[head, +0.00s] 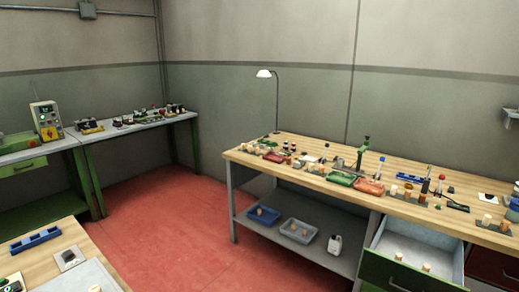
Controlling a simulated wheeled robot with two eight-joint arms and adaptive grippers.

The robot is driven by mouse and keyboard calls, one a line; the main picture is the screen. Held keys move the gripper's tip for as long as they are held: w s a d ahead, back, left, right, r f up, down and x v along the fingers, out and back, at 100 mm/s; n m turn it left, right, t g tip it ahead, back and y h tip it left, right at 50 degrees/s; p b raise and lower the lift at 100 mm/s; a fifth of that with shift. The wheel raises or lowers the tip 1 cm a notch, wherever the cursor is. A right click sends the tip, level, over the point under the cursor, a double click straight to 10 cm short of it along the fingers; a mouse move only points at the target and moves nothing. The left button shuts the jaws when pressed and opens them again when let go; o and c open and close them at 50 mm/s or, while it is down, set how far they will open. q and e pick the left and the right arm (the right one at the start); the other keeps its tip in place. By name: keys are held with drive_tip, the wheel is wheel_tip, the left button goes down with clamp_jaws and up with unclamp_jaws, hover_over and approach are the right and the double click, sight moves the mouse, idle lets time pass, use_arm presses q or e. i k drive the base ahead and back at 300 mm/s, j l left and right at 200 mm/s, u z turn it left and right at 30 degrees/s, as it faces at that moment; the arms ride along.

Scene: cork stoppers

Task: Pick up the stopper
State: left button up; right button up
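Several small tan pieces that look like cork stoppers show at a distance, and I cannot tell which one the task means. Two stoppers, one (426,267) nearer than the other (398,256), are in the open drawer (420,241) at the lower right. More tan stoppers, such as one (393,190) and another (487,220), stand on the long wooden bench (320,184). A pale piece (95,288) shows at the bottom left edge. Neither of my grippers is in view.
A grey workbench (130,124) stands along the left wall. A wooden table corner (75,236) with a blue rack (36,239) is at the lower left. The red floor (165,225) between them is clear.

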sight(398, 256)
drive_tip(key=i+l, duration=0.25)
drive_tip(key=l, duration=0.2)
drive_tip(key=i+l, duration=0.25)
drive_tip(key=l, duration=0.2)
drive_tip(key=i+l, duration=0.3)
drive_tip(key=l, duration=0.15)
drive_tip(key=i+l+z, duration=0.1)
drive_tip(key=i+l, duration=0.15)
drive_tip(key=l, duration=0.2)
drive_tip(key=i+l, duration=0.25)
drive_tip(key=l, duration=0.2)
